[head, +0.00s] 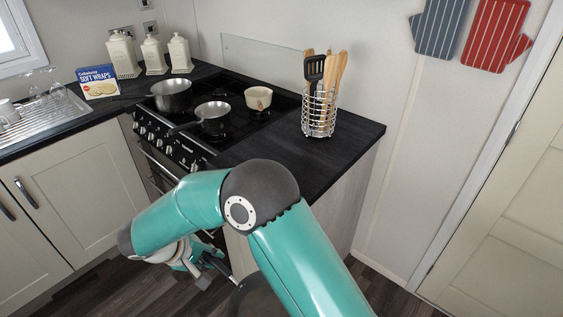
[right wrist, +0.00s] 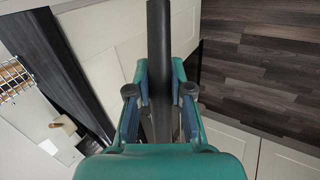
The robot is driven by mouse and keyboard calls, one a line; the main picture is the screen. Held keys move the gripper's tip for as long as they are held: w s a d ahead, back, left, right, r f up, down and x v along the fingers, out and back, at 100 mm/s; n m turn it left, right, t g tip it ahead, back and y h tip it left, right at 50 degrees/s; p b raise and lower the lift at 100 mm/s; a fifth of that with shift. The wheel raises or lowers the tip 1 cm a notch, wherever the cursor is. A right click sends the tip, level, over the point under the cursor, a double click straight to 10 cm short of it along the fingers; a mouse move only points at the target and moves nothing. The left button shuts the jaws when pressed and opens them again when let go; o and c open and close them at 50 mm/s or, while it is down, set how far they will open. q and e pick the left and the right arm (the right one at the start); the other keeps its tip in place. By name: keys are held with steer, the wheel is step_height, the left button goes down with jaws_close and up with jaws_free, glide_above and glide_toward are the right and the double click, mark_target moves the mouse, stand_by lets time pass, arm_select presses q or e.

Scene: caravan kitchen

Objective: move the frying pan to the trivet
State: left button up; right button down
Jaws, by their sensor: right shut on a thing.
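My right gripper (head: 203,267) is low in front of the cooker and the counter end, partly hidden by my own arm. It is shut on a dark handle, which in the right wrist view (right wrist: 158,50) stands between the jaws and runs out of the top edge. In the head view the handle leads down right to the dark round frying pan (head: 258,299), mostly hidden behind my arm. The pan is off the worktop, above the floor. I cannot make out a trivet in either view. My left gripper is not in view.
Two steel saucepans (head: 172,96) and a cream pot (head: 258,98) stand on the hob. A wire utensil holder (head: 318,112) stands on the dark worktop (head: 300,160), which is bare in front of it.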

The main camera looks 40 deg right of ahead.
steer(key=w+d+r+n+t+y, duration=0.25)
steer(key=d+r+n, duration=0.35)
steer(key=r, duration=0.4)
steer(key=w+d+r+n+t+y+b, duration=0.1)
steer(key=w+d+r+n+t+y, duration=0.1)
steer(key=w+d+r+n, duration=0.5)
steer(key=s+d+r+n+t+y, duration=0.15)
steer(key=d+r+n, duration=0.3)
steer(key=r, duration=0.75)
step_height(320, 180, down, 20)
steer(key=w+a+b, duration=0.1)
steer(key=b, duration=0.2)
steer(key=shift+n+t+y, duration=0.3)
steer(key=shift+n, duration=0.05)
steer(key=c, duration=1.1)
jaws_free()
steer(key=shift+s, duration=0.1)
steer(key=shift+o, duration=0.2)
steer(key=shift+r, duration=0.1)
steer(key=v, duration=1.2)
steer(key=shift+b, duration=0.35)
